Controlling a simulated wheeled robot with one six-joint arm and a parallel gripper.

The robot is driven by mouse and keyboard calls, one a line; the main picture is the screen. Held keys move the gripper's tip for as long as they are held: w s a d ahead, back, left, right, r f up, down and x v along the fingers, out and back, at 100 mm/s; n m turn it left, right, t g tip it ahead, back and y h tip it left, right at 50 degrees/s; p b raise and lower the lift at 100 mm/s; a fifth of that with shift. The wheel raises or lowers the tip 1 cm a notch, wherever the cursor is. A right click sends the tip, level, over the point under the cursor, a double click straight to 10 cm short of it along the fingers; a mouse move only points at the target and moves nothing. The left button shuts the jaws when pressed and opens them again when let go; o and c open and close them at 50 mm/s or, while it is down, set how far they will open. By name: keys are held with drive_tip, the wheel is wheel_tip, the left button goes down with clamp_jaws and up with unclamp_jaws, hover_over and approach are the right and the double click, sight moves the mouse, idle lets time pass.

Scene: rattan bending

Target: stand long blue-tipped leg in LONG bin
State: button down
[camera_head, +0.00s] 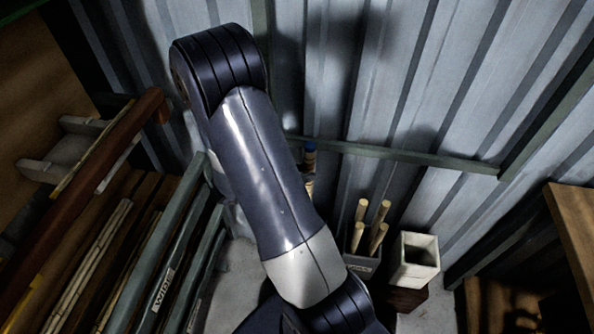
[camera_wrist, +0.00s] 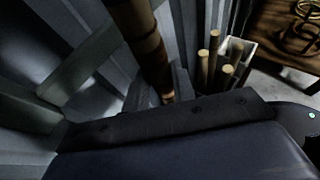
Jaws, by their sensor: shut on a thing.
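My arm hides the gripper in the head view. A grey bin (camera_head: 364,268) holds several pale poles (camera_head: 360,222); it stands right of my arm. No label reading LONG is legible, so I cannot tell which bin it is.
An empty pale square bin (camera_head: 416,262) stands right of the grey bin. A rack with a green-grey labelled rail (camera_head: 165,280) is at left. A corrugated metal wall (camera_head: 400,80) with a green rail is behind. A wooden table (camera_wrist: 285,45) bears a coil.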

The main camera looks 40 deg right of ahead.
drive_tip(key=shift+w+f, duration=0.1)
wheel_tip(320, 180, down, 19)
drive_tip(key=b, duration=1.6)
idle(0.4)
drive_tip(key=c, duration=1.1)
unclamp_jaws()
drive_tip(key=shift+r, duration=0.2)
drive_tip(key=s+p+v, duration=0.1)
drive_tip(key=p+v, duration=0.1)
drive_tip(key=v, duration=0.8)
drive_tip(key=shift+w+a, duration=0.35)
drive_tip(key=shift+w, duration=0.05)
drive_tip(key=shift+r, duration=0.1)
